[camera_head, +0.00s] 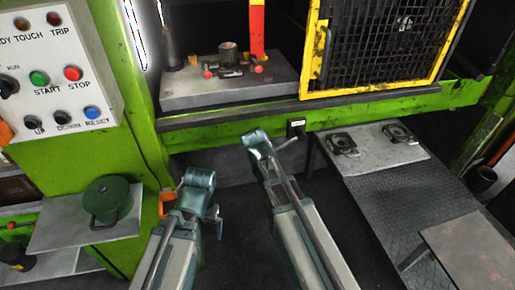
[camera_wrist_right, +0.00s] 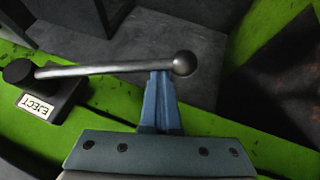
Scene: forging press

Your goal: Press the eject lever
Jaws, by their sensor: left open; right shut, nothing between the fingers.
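The eject lever (camera_wrist_right: 105,69) is a grey metal rod with a ball knob at its right end, on a dark pivot beside a white EJECT label (camera_wrist_right: 37,106). It lies nearly level in the right wrist view. In the head view, its dark mount (camera_head: 296,128) sits on the green front beam. My right gripper (camera_wrist_right: 160,75) is shut and empty. Its blue fingertips meet the rod just left of the knob in the picture; I cannot tell whether they touch. My left gripper (camera_head: 201,184) is open, away from the lever, in front of the green press frame.
A control panel (camera_head: 63,75) with coloured buttons stands at upper left. A green lidded pot (camera_head: 108,198) sits on a shelf below it. A yellow-framed mesh guard (camera_head: 385,45) covers the press's right side. A grey table (camera_head: 385,180) with dies stands at right.

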